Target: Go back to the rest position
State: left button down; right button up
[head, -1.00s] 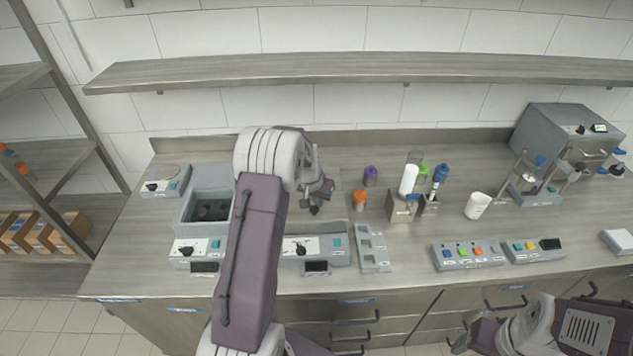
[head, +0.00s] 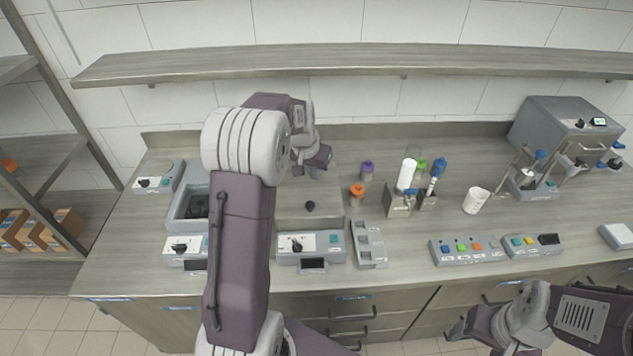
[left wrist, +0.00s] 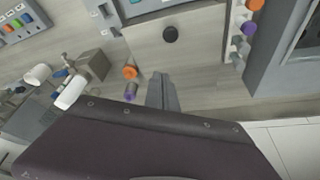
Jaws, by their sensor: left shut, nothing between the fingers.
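My left gripper (head: 318,168) is above the back of the counter, behind a small round black object (head: 310,206), and holds nothing. The same black object (left wrist: 170,34) lies apart from the fingers. My left arm stretches over the counter and hides part of the devices on the left. My right gripper (head: 456,331) is low at the front right, in front of the drawers, and its opening is not clear.
Orange-capped (head: 357,191) and purple-capped (head: 367,170) bottles stand right of the left gripper. A bottle holder (head: 401,205), a white cup (head: 476,201) and button panels (head: 467,250) are farther right. A grey machine (head: 565,135) stands at the far right. A shelf (head: 400,64) runs above.

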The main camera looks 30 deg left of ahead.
pick_arm(q)
jog(key=s+d+m+b, duration=0.15)
jog(key=s+d, duration=0.25)
jog(key=d, duration=0.6)
jog(key=s+d+f+g, duration=0.1)
jog(key=s+f, duration=0.3)
jog(key=s, duration=0.5)
jog(key=s+d+f+g, duration=0.1)
jog(key=s+f, duration=0.3)
jog(key=s, duration=0.4)
jog(key=shift+s+d+f+n+g+h, duration=0.2)
jog(key=shift+s+d+n+g+h, duration=0.2)
jog(key=shift+d, duration=0.25)
pick_arm(e)
jog(key=shift+w+f, duration=0.25)
jog(key=shift+f, duration=0.2)
jog(key=shift+w+f, duration=0.2)
jog(key=shift+f, duration=0.25)
jog(key=shift+a, duration=0.1)
